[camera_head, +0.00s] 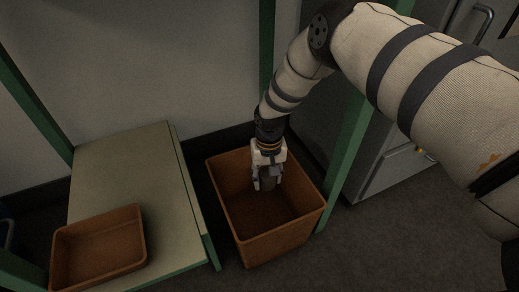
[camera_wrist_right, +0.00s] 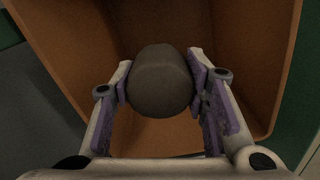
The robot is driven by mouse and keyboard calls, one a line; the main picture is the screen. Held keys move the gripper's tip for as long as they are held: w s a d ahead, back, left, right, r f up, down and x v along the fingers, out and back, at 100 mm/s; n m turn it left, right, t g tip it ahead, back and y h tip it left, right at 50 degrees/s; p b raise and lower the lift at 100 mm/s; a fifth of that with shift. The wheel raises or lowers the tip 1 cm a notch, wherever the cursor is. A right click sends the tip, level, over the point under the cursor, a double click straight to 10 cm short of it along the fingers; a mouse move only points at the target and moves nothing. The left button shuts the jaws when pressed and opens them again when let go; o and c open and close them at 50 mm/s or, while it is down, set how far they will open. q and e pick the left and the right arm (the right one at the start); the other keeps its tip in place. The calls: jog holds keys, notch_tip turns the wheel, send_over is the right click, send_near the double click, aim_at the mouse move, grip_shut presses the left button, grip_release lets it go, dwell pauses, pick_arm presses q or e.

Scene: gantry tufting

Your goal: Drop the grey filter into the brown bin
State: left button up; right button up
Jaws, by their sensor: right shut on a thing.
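The brown bin (camera_head: 272,238) stands on the floor, open at the top, near the middle of the head view. Its inner wall (camera_wrist_right: 235,40) fills much of the right wrist view. My right gripper (camera_head: 267,184) points down into the bin's mouth. It is shut on the grey filter (camera_wrist_right: 161,82), a dark rounded cylinder between the two fingers. In the head view the filter (camera_head: 268,183) shows only in part between the fingers. The bin's walls surround the gripper's fingers, and I see no contact with them. My left gripper is out of view.
A low table (camera_head: 135,170) with a green edge stands left of the bin. A shallow brown tray (camera_head: 100,250) sits on it. A green post (camera_head: 349,140) and a grey cabinet (camera_head: 385,165) stand to the right.

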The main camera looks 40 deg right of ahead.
jog(key=shift+f, duration=0.9)
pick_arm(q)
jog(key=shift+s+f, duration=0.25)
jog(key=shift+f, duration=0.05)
pick_arm(e)
jog(key=shift+r, duration=0.1)
jog(key=o, duration=1.4)
jog(key=shift+c, duration=0.2)
jog(key=shift+r, duration=0.1)
